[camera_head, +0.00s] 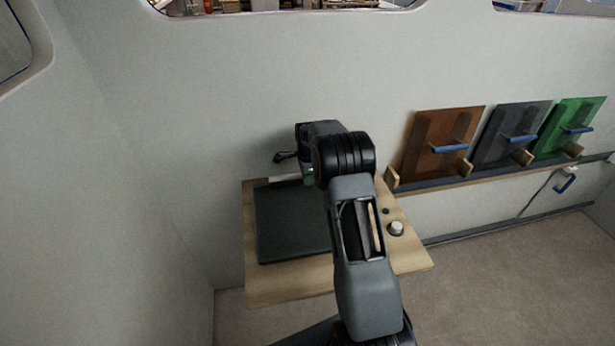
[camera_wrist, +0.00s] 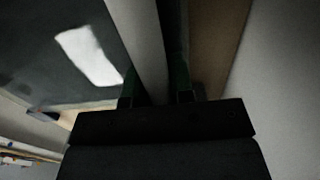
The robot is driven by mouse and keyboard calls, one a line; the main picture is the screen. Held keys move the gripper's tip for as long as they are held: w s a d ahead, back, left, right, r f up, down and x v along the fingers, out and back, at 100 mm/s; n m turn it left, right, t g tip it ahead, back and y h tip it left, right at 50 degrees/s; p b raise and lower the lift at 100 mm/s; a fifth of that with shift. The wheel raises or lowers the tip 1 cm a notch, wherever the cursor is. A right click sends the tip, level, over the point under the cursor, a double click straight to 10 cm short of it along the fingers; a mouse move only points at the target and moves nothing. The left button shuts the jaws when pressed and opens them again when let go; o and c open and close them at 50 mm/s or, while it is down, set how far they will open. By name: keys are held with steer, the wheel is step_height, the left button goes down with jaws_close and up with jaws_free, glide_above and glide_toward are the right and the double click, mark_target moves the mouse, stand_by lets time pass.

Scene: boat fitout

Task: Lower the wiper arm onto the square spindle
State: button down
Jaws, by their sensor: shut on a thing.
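In the wrist view, my gripper (camera_wrist: 157,88) is shut on a long pale grey bar, the wiper arm (camera_wrist: 143,40), which runs between the two green-edged fingers and out of the top of the picture. In the head view, my gripper (camera_head: 308,175) is over the back edge of the dark panel, partly hidden by my own arm. A short pale strip (camera_head: 284,179) shows just left of it; I cannot tell if it is the held arm. I cannot make out the square spindle in either view.
The dark panel (camera_head: 280,235) lies on a wooden bench (camera_head: 285,287) against the wall. A pale knob (camera_head: 396,228) and a small green button (camera_head: 386,211) are at its right. Brown, grey and green boards with blue handles stand on a ledge (camera_head: 460,175) at right.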

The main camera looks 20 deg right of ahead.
steer(key=shift+d, duration=0.15)
steer(key=c, duration=1.1)
jaws_free()
steer(key=shift+d, duration=0.15)
steer(key=shift+c, duration=0.2)
steer(key=shift+o, duration=1.2)
steer(key=shift+a, duration=0.2)
steer(key=shift+r, duration=0.1)
step_height(320, 180, up, 14)
steer(key=b, duration=0.1)
steer(key=shift+f, duration=0.2)
